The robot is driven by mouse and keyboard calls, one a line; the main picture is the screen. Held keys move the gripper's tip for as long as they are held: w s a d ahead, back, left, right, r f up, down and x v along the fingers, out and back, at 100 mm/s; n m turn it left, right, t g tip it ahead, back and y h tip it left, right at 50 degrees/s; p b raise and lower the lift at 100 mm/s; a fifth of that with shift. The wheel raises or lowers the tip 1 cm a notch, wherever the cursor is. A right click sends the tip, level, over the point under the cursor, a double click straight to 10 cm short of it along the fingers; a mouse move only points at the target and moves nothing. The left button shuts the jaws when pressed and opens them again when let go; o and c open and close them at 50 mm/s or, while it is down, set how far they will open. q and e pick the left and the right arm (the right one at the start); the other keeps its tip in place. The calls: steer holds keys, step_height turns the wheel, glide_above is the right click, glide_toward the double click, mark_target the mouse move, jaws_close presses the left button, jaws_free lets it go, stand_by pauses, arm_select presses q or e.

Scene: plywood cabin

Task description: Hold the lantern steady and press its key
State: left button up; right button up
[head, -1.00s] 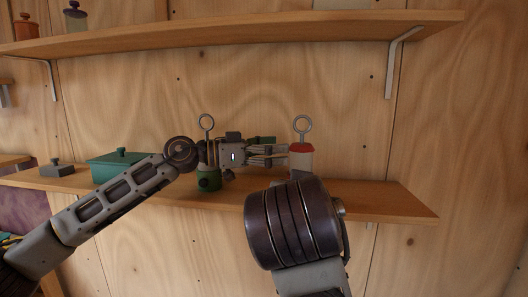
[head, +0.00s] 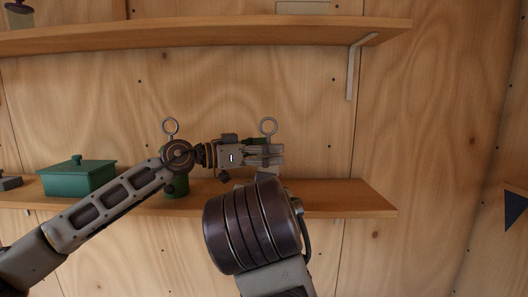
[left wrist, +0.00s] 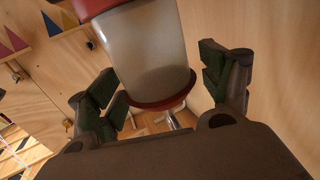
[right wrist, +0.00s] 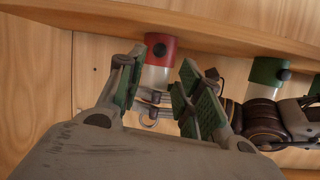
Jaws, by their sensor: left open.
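The red-capped lantern has a frosted body and a ring (head: 268,126) on top; my left gripper hides most of it in the head view. In the left wrist view its frosted body (left wrist: 150,50) stands between the open fingers of my left gripper (head: 277,156), with a gap visible on the right side.
A green lantern stands left of the red one, behind my left arm; its base (right wrist: 265,68) and dark key show in the right wrist view. A green lidded box (head: 78,178) sits farther left on the shelf (head: 345,197). The shelf's right end is clear. Another shelf (head: 220,38) runs above.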

arm_select(q)
steer(key=c, duration=1.2)
steer(key=shift+c, duration=0.4)
arm_select(e)
jaws_close()
steer(key=shift+w, duration=0.1)
stand_by(0.4)
